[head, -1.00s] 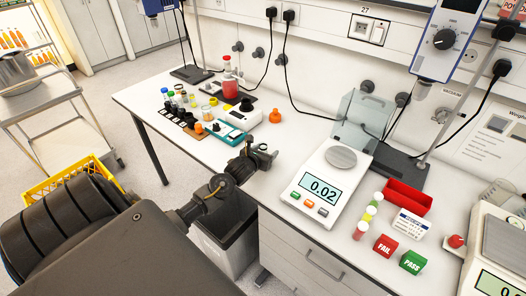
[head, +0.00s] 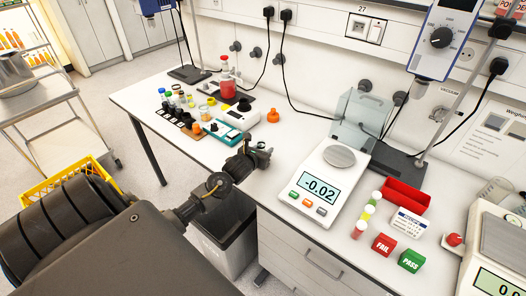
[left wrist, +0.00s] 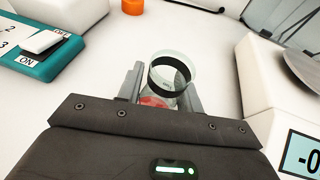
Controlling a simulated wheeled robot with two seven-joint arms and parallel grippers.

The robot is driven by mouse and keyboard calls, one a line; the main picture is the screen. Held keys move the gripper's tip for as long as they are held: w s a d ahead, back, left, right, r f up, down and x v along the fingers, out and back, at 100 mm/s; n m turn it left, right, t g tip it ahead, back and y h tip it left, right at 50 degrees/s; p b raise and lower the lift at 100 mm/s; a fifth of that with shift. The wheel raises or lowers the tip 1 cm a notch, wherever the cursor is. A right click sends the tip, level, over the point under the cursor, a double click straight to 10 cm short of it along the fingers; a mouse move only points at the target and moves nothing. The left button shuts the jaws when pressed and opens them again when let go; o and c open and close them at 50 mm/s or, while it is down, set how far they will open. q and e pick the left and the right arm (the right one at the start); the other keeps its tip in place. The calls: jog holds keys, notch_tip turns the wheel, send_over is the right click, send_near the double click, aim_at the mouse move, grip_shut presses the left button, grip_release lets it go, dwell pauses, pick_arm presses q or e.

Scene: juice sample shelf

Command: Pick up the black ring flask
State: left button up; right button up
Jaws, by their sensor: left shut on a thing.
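The black ring flask (left wrist: 170,72) is a clear glass vessel with a black band round its neck and something reddish low inside. In the left wrist view it stands between the two fingers of my left gripper (left wrist: 163,92), which is shut on it. In the head view my left gripper (head: 260,154) is over the bench, left of the balance. The flask cannot be made out there, and I cannot tell whether its base touches the bench. My right gripper is not in view.
A balance (head: 322,190) reading -0.02 stands right of the gripper. A teal-based device (head: 222,131), small vials and a red-filled flask (head: 228,88) are to the left. An orange object (head: 273,116) is behind. FAIL (head: 384,245) and PASS (head: 411,261) blocks sit at right.

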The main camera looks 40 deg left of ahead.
pick_arm(q)
jog(key=shift+r, duration=0.65)
jog(key=s+d+r+b, duration=0.3)
jog(key=s+r+b, duration=0.1)
jog(key=s+r, duration=0.7)
jog(key=shift+s+b, duration=0.3)
jog(key=shift+s, duration=0.95)
jog(key=shift+s, duration=0.1)
jog(key=shift+r, duration=0.1)
notch_tip(320, 180, up, 5)
jog(key=p, duration=0.4)
